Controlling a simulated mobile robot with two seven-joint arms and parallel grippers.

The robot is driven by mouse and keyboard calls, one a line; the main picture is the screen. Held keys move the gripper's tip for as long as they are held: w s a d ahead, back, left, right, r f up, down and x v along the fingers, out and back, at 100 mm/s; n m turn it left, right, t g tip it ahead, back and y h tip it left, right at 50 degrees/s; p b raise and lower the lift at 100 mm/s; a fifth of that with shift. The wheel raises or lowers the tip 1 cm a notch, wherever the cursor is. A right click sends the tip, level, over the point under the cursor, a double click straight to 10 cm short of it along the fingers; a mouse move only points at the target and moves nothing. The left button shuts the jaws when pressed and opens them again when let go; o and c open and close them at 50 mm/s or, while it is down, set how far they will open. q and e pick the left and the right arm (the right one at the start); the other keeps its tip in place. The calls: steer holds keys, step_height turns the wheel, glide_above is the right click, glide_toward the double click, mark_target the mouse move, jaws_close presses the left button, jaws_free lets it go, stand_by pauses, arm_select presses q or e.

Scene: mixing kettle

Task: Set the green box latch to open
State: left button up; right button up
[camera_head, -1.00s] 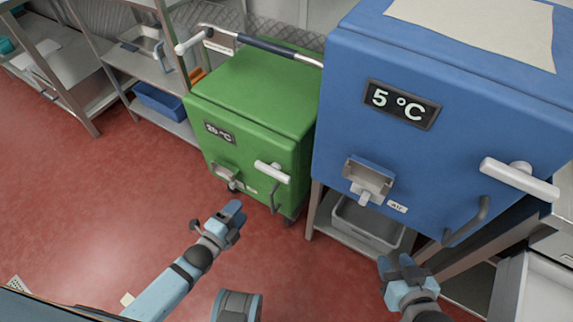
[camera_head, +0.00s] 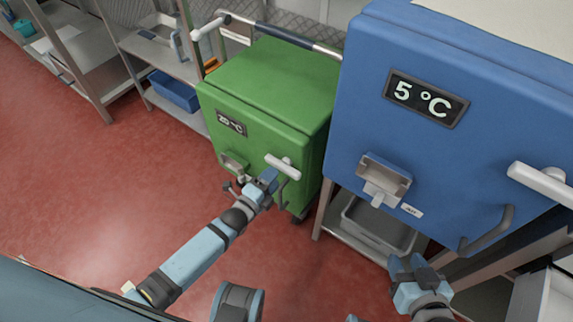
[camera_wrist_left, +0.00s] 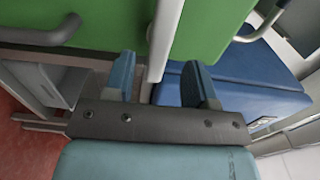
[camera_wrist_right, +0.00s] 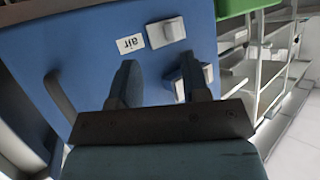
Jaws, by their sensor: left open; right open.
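The green box (camera_head: 270,90) stands left of the blue box, with a 20 °C display (camera_head: 231,123) on its front. Its white bar latch (camera_head: 284,164) is at the upper right of the front, above a grey handle. My left gripper (camera_head: 267,177) is open just in front of the latch. In the left wrist view, the white latch bar (camera_wrist_left: 164,38) reaches down between the two open fingers; contact cannot be told. My right gripper (camera_head: 411,264) is open and empty below the blue box. In the right wrist view its fingers (camera_wrist_right: 162,75) point at the blue front.
The blue box (camera_head: 450,140) with a 5 °C display, its own white latch (camera_head: 541,183) and grey handle stands close on the right. A grey bin (camera_head: 380,228) sits beneath it. Metal shelves with a blue bin (camera_head: 174,92) stand behind left. Red floor is free at left.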

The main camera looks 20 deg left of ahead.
mark_target(280, 169)
arm_select(q)
steer(key=b+x, duration=0.1)
steer(key=x, duration=0.2)
steer(key=shift+w, duration=0.1)
steer(key=shift+w+d, duration=0.1)
steer(key=shift+b+x, duration=0.3)
steer(key=shift+x, duration=0.6)
arm_select(e)
steer(key=shift+w+a+r+t+y, duration=0.3)
steer(key=shift+w+a+r+t, duration=0.3)
steer(key=shift+r, duration=0.15)
arm_select(q)
steer(key=c, duration=0.7)
